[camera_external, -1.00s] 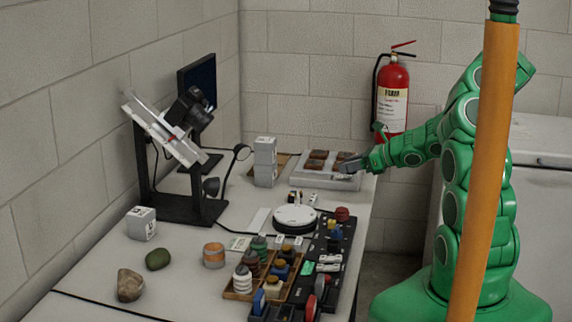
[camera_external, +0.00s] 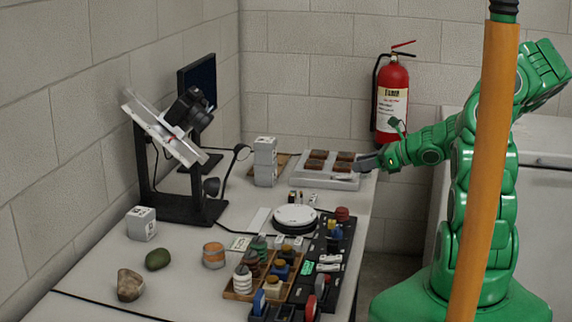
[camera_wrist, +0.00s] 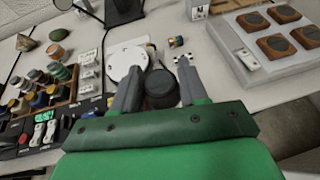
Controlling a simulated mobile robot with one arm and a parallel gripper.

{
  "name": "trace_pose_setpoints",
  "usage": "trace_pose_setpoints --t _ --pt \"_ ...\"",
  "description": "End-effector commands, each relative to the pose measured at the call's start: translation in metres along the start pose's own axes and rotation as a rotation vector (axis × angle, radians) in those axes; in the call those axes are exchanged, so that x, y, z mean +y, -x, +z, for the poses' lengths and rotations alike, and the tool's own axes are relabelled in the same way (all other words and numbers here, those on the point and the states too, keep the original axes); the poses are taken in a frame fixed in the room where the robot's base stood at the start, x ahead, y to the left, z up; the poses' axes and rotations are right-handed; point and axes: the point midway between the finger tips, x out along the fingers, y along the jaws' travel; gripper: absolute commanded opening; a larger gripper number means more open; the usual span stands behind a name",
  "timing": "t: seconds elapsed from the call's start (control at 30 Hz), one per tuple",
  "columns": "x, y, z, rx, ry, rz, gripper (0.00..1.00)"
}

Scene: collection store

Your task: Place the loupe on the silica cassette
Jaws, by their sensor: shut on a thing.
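My gripper (camera_external: 366,163) is at the right edge of the grey tray (camera_external: 298,182) in the external view. In the wrist view my gripper (camera_wrist: 158,88) has its fingers on either side of a dark round thing (camera_wrist: 162,90), which I take for the loupe; the external view does not show it clearly. A small white block (camera_wrist: 248,60) lies on the tray beside several brown square blocks with dark round centres (camera_wrist: 277,46). It may be the silica cassette, but I cannot tell for certain.
A white round scale (camera_external: 295,214) stands nearer than the tray, with a dark red pot (camera_external: 342,214) beside it. White cubes (camera_external: 265,162) are stacked left of the tray. A fire extinguisher (camera_external: 391,100) hangs behind.

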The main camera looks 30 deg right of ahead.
Motion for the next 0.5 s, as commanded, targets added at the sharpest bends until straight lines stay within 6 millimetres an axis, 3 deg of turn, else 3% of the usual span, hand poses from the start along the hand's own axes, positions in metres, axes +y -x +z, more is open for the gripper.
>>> trace_pose_setpoints --t 0.23,0.5 --pt "0.009 -0.013 0.005 0.001 0.01 0.028 0.13" --pt "0.041 -0.056 0.021 0.005 0.044 0.121 0.13"
